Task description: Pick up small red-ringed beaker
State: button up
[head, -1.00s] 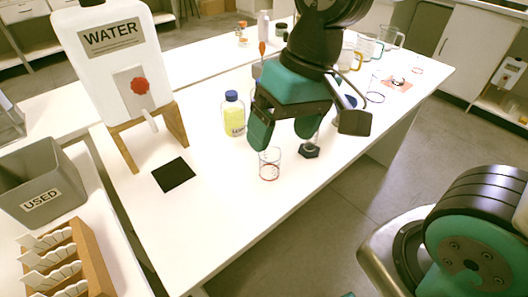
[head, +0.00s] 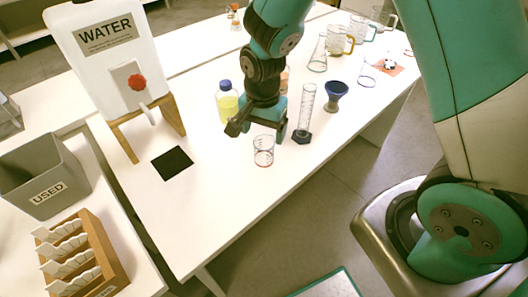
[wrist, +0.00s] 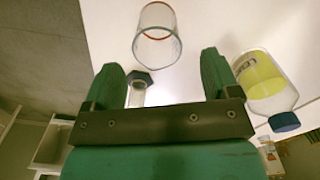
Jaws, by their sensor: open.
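The small red-ringed beaker (head: 263,151) is clear glass and stands upright on the white table near its front edge. In the wrist view the beaker (wrist: 158,36) is beyond my fingertips, a little left of centre, with its red ring at the far end. My gripper (head: 256,130) is just behind and above the beaker in the head view. In the wrist view my gripper (wrist: 168,72) has its two green fingers spread, with nothing held between them. The beaker appears apart from the fingers.
A graduated cylinder (head: 305,114) on a dark base stands just right of the beaker, with a blue funnel-like cup (head: 335,96) beyond. A yellow-liquid bottle (head: 227,102) stands behind left. The table left of the beaker is clear up to a black pad (head: 172,163).

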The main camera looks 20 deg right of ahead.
aim_at(264, 147)
jog(key=shift+s+f, duration=0.15)
jog(key=shift+f, duration=3)
jog(key=c, duration=1)
